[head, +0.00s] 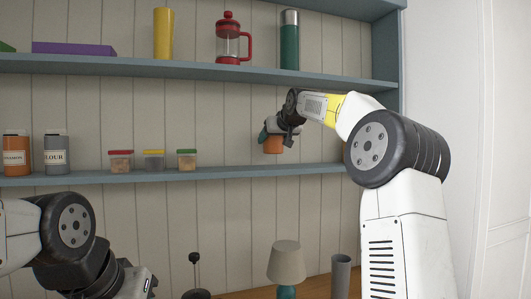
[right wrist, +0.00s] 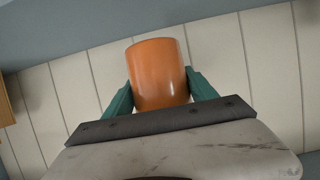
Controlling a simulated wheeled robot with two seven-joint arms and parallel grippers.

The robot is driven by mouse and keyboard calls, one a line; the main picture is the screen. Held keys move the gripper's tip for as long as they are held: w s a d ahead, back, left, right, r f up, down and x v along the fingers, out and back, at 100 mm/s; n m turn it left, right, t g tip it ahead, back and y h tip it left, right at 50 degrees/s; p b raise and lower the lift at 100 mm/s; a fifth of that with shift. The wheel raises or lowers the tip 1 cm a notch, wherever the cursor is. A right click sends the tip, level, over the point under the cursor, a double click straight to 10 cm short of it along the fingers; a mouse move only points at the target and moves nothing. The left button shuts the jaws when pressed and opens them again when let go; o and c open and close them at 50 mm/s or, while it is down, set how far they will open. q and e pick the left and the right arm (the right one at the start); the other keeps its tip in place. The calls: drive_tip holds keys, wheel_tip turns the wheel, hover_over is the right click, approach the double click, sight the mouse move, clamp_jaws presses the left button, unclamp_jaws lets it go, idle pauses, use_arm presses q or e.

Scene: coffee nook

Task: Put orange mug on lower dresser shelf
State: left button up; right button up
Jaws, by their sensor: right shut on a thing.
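The orange mug (head: 272,146) is in my right gripper (head: 268,134), above the level of the lower shelf (head: 225,173) in the head view. In the right wrist view the mug (right wrist: 158,74) sits between the two green fingers (right wrist: 158,92), which press on its sides. I cannot tell from the head view whether the mug is over the shelf or in front of it. My left arm shows at the lower left of the head view, but its fingers are out of the picture.
Small lidded containers (head: 154,160) and two labelled jars (head: 56,154) stand on the lower shelf to the left. The upper shelf (head: 190,70) holds a red French press (head: 228,42) and a green flask (head: 290,45). A lamp (head: 286,264) stands below.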

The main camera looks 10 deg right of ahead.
sight(273, 151)
wheel_tip(273, 151, down, 4)
drive_tip(key=shift+r, duration=0.25)
drive_tip(key=shift+w+f, duration=0.15)
drive_tip(key=shift+f, duration=0.25)
drive_tip(key=o, duration=1.8)
drive_tip(key=shift+f, duration=0.1)
drive_tip(key=shift+o, duration=0.2)
drive_tip(key=v, duration=1.2)
drive_tip(key=s+a+f+g, duration=0.1)
drive_tip(key=s+f+g, duration=0.2)
drive_tip(key=s+f, duration=1.1)
drive_tip(key=s+a+f+m+g, duration=0.1)
drive_tip(key=s+f+g, duration=0.3)
drive_tip(key=s+f, duration=1.1)
drive_tip(key=s, duration=0.6)
drive_tip(key=shift+s+a+f+m, duration=0.3)
drive_tip(key=shift+s, duration=0.05)
